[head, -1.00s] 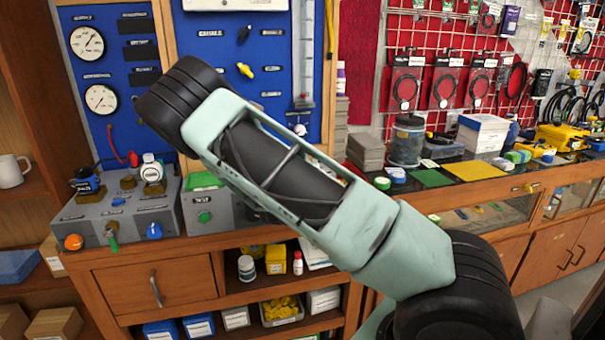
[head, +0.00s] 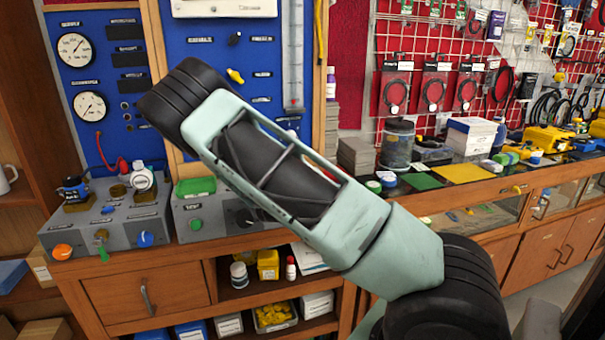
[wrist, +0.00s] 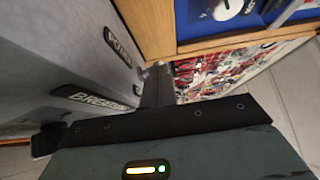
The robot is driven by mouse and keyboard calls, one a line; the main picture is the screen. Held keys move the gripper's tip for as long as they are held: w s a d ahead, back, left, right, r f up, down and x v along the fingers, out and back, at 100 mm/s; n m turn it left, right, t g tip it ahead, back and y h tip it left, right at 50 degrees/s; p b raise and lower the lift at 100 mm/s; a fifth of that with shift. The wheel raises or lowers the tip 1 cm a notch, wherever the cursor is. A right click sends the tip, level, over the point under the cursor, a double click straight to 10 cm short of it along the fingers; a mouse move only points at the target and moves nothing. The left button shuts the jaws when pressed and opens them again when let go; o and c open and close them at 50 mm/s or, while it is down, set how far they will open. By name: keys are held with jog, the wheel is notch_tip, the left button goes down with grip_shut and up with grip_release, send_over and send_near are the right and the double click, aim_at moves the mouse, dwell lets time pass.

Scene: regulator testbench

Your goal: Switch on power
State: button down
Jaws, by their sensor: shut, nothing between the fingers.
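In the wrist view a grey panel fills the left side. It carries a black label reading "POWER" (wrist: 118,46) and another that appears to read "BREAKER" (wrist: 98,97). I cannot make out a power switch lever. My gripper (wrist: 157,84) is shut and empty, its dark fingers beside the panel's edge; I cannot tell whether they touch it. In the head view my arm hides the gripper and part of the grey control box (head: 196,222), which has a green knob and a dark dial.
A grey console (head: 120,222) with orange, green and blue knobs stands at the left of the wooden bench. Blue boards with gauges (head: 75,49) rise behind. Jars, boxes and a yellow mat (head: 465,173) occupy the bench at right. Open shelves are below.

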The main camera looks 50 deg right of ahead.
jog(key=shift+s+d+r+m+y+b, duration=0.15)
jog(key=shift+m+y+b, duration=0.2)
jog(key=shift+b, duration=0.25)
jog(key=m+y+b, duration=0.1)
jog(key=b, duration=0.1)
jog(key=d+m+b, duration=0.1)
jog(key=b, duration=0.1)
jog(key=s+m+y+b, duration=0.1)
jog(key=b, duration=0.2)
jog(key=shift+d+r+m+g+y, duration=0.25)
jog(key=shift+g+y, duration=0.05)
jog(key=shift+y, duration=0.05)
jog(key=shift+r, duration=0.2)
jog(key=shift+w+a+p, duration=0.1)
jog(key=shift+w+p, duration=0.05)
jog(key=shift+p, duration=0.2)
